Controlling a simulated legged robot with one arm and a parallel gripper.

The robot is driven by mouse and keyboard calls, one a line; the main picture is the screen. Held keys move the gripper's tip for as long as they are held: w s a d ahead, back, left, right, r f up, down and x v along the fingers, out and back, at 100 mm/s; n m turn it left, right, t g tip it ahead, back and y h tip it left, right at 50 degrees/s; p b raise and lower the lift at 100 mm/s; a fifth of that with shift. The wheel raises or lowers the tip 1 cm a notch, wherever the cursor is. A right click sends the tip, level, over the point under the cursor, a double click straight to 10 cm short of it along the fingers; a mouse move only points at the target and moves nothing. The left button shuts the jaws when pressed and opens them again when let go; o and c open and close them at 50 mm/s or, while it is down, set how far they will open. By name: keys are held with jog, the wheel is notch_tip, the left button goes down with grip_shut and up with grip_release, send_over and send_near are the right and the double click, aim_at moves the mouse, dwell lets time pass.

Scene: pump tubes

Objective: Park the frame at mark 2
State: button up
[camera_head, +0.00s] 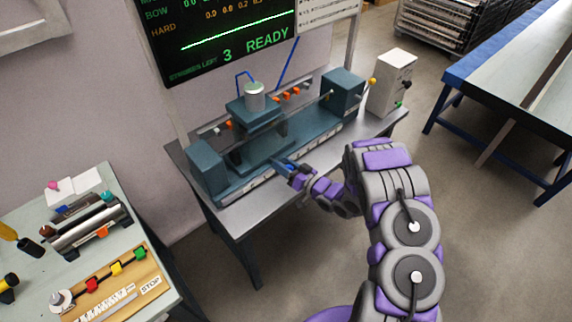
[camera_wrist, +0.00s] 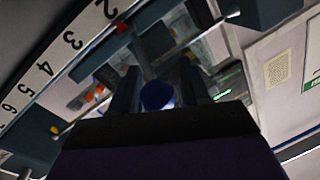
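The frame (camera_head: 255,109), a teal carriage with a pale green-topped cylinder, stands on the long teal bench machine (camera_head: 225,189), left of its middle. My gripper (camera_head: 293,170) is low at the machine's front edge, by a blue handle (camera_head: 282,164). In the wrist view my gripper's two dark fingers (camera_wrist: 158,82) stand either side of a round blue knob (camera_wrist: 157,97); whether they press on it is unclear. The number scale (camera_wrist: 42,69) shows 2 to 6. A red pointer (camera_wrist: 122,27) is beside the 2, which is partly cut off.
A teal block (camera_head: 342,91) closes the machine's right end, with a white box (camera_head: 391,82) beyond it. A black screen (camera_head: 222,38) behind reads READY. A side table (camera_head: 60,207) with tools and a clip board is at left. A blue-edged table (camera_head: 505,75) is at right.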

jog(key=shift+o, duration=1.4)
jog(key=shift+s+a, duration=0.1)
jog(key=shift+a, duration=0.1)
jog(key=p+v, duration=0.1)
jog(key=v, duration=1.6)
jog(key=shift+d, duration=0.25)
